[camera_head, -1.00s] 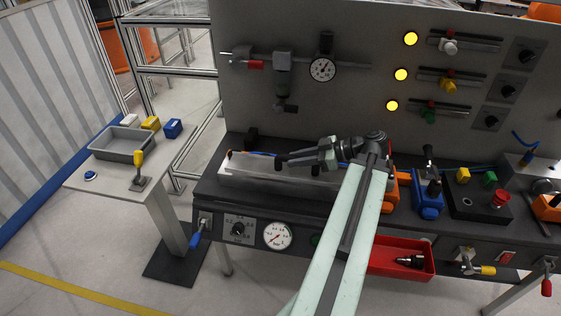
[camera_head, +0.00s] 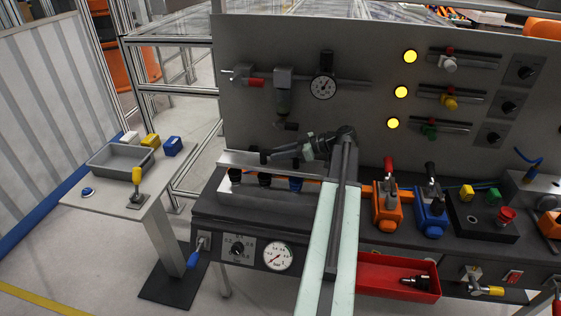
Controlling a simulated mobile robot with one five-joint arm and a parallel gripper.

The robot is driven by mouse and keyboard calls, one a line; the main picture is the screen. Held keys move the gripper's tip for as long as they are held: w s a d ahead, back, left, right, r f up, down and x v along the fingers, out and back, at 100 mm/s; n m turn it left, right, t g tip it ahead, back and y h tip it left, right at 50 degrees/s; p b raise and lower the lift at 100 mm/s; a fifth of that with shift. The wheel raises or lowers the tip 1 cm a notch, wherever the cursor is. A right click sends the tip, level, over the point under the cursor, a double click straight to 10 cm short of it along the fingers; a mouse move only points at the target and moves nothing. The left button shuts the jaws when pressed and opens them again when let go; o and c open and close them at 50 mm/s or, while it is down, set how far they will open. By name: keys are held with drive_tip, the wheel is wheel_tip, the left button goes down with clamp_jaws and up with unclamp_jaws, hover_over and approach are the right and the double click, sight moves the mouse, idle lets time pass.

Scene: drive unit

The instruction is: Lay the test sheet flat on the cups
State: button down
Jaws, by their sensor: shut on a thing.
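The test sheet (camera_head: 240,161) is a thin pale grey strip at the back left of the dark bench. Several dark cups stand under its front edge on a pale block (camera_head: 262,195): one at the left (camera_head: 235,175), one in the middle (camera_head: 265,179) and one with blue on it (camera_head: 296,184). My gripper (camera_head: 268,157) reaches in from the right and is shut on the sheet. The sheet looks roughly level. I cannot tell whether it touches the cups. My gripper hides part of the sheet, and the sheet hides what lies behind.
A grey upright panel (camera_head: 370,120) with a gauge stands close behind. Orange (camera_head: 388,207) and blue (camera_head: 431,212) lever valves stand to the right. A red tray (camera_head: 375,276) hangs at the bench front. A side table (camera_head: 105,197) with a grey bin (camera_head: 120,160) stands left.

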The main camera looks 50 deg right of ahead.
sight(280, 165)
drive_tip(key=shift+f+b, duration=1)
drive_tip(key=shift+f, duration=0.75)
drive_tip(key=shift+f, duration=0.25)
drive_tip(key=c, duration=1.2)
unclamp_jaws()
drive_tip(key=shift+s, duration=0.1)
drive_tip(key=shift+r, duration=0.1)
drive_tip(key=shift+r, duration=0.35)
drive_tip(key=p+v, duration=0.1)
drive_tip(key=v, duration=0.3)
drive_tip(key=p+v, duration=0.2)
drive_tip(key=v, duration=0.1)
drive_tip(key=p+v, duration=0.2)
drive_tip(key=v, duration=0.2)
drive_tip(key=shift+s+r, duration=0.2)
drive_tip(key=shift+r, duration=0.2)
drive_tip(key=shift+s+d, duration=0.15)
drive_tip(key=shift+s, duration=0.05)
